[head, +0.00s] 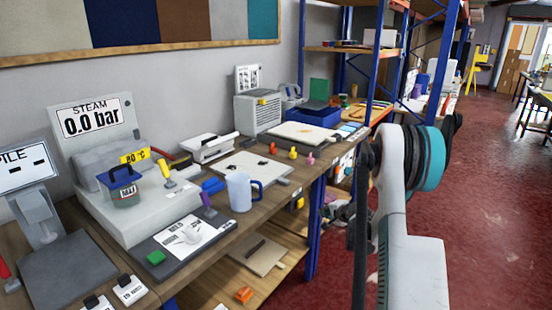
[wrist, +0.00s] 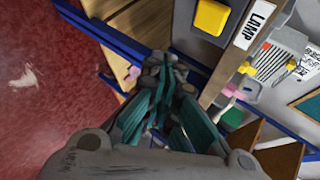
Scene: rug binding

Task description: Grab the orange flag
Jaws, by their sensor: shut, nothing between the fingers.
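I cannot make out an object that is clearly a flag. A small orange object (head: 244,295) lies on the lower shelf under the bench in the head view; its shape is too small to tell surely. A tiny red-orange peg-like piece (head: 274,148) stands on the bench beside yellow (head: 293,153) and pink (head: 310,158) ones. My gripper (wrist: 163,75) shows in the wrist view, its dark and teal fingers together and empty. No orange object is between or touching the fingers. In the head view my arm hangs over the floor, right of the bench.
Blue shelf posts (head: 315,230) stand at the bench's end. A yellow block (wrist: 210,17) shows in the wrist view. The red floor (head: 485,210) is open at right.

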